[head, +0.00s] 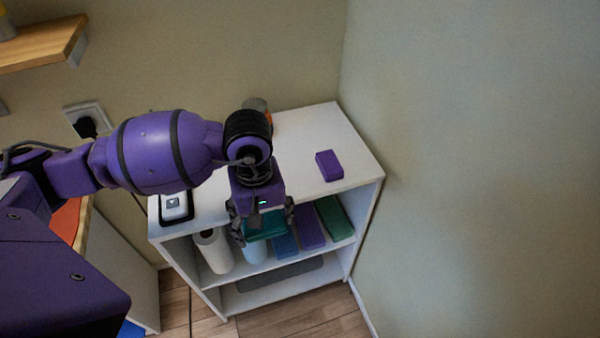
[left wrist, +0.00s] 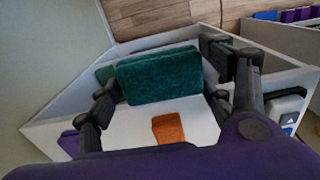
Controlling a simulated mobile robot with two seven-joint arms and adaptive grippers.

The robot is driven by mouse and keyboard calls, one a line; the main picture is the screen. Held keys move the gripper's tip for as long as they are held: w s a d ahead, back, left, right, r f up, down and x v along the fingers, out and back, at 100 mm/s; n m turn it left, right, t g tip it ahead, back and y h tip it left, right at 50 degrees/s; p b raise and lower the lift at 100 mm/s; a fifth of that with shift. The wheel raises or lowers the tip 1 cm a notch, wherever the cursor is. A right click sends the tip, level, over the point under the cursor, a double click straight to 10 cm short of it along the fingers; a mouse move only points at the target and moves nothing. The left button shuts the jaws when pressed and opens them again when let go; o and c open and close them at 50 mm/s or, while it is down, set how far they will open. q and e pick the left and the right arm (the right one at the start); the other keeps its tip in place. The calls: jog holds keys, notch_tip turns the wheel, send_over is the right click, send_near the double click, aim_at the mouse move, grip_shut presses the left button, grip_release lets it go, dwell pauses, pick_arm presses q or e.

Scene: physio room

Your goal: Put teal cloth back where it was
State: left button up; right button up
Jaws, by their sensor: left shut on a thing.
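My left gripper (head: 264,222) is shut on the folded teal cloth (head: 268,228), in front of the white shelf unit's open side in the head view. In the left wrist view the teal cloth (left wrist: 158,76) spans the space between the two dark fingers, above the white surface. Folded cloths lie on the upper inside shelf: a blue one (head: 286,246), a purple one (head: 309,231) and a green one (head: 336,219). The gripper and the teal cloth partly hide the shelf space left of the blue one. My right gripper is not in view.
The white shelf unit (head: 310,125) stands in a corner by the wall. On its top are a purple block (head: 329,165), an orange item (left wrist: 168,128) and a black-and-white device (head: 175,206). A white roll (head: 214,250) and a pale blue item (head: 255,253) stand inside.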

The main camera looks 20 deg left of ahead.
pick_arm(q)
jog(key=w+a+r+n+b, duration=0.1)
jog(key=w+r+n, duration=0.1)
jog(key=r+n, duration=0.5)
jog(key=w+r+n+b, duration=0.2)
jog(key=w+r+n, duration=0.1)
jog(key=n, duration=0.8)
send_over(295, 178)
jog(key=f, duration=0.9)
jog(key=shift+s+a, duration=0.15)
jog(key=shift+s, duration=0.05)
jog(key=shift+w+f, duration=0.15)
notch_tip(295, 178, down, 3)
jog(key=shift+w+f, duration=0.1)
jog(key=shift+f, duration=0.1)
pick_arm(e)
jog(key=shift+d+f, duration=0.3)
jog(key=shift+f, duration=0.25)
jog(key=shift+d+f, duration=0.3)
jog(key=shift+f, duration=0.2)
pick_arm(q)
jog(key=shift+f, duration=0.1)
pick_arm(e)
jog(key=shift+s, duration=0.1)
pick_arm(q)
jog(key=o, duration=1.1)
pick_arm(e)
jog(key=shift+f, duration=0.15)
